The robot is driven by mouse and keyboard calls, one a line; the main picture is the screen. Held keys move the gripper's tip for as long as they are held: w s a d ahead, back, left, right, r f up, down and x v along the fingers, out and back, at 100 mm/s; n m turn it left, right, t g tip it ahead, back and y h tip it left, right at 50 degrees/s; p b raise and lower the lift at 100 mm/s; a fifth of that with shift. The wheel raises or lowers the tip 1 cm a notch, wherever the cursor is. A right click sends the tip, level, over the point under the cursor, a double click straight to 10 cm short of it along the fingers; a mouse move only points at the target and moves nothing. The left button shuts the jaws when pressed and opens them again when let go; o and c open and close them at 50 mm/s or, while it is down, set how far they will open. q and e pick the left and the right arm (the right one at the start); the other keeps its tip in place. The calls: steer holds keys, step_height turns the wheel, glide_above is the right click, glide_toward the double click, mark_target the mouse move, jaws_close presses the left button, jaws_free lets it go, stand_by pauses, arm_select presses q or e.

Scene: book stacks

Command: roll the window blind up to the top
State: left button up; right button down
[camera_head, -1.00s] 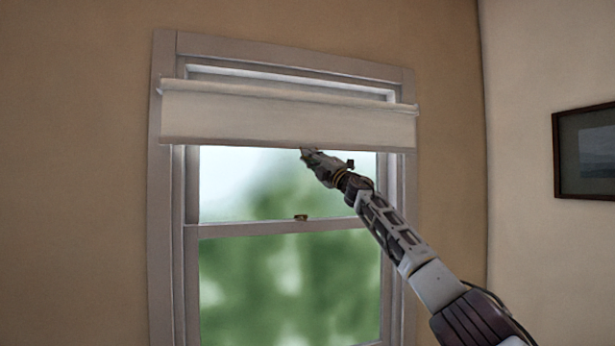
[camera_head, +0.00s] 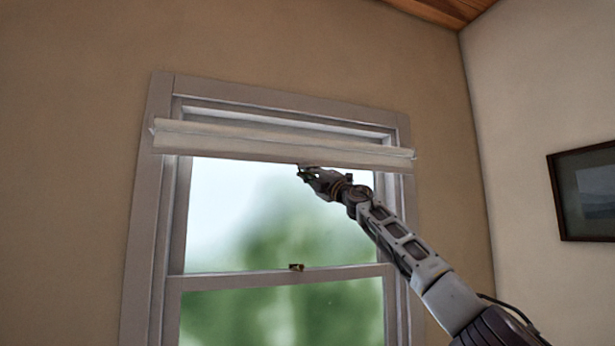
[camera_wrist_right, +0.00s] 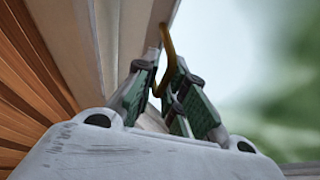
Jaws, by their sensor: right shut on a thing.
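The cream window blind (camera_head: 230,139) is a short strip near the top of the window frame in the head view. Its lower edge hangs a little below its roller. My right gripper (camera_head: 305,174) reaches up from the lower right to that lower edge, right of the middle. In the right wrist view, my right gripper (camera_wrist_right: 166,88) has its green-padded fingers closed around a brass-coloured pull ring (camera_wrist_right: 168,50) at the edge of the blind (camera_wrist_right: 124,35). The fingers hide part of the ring. My left gripper is in neither view.
The white window frame (camera_head: 143,230) surrounds the glass. A small brass latch (camera_head: 296,267) sits on the middle rail. A framed picture (camera_head: 588,192) hangs on the right wall. A wooden ceiling (camera_head: 440,8) shows at the top right.

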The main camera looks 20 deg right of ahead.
steer(key=c, duration=1.6)
jaws_free()
steer(key=shift+w+f, duration=0.1)
steer(key=shift+w, duration=0.1)
steer(key=shift+s, duration=0.2)
steer(key=v, duration=1.1)
steer(key=shift+s+d+f, duration=0.2)
steer(key=shift+d+f, duration=0.05)
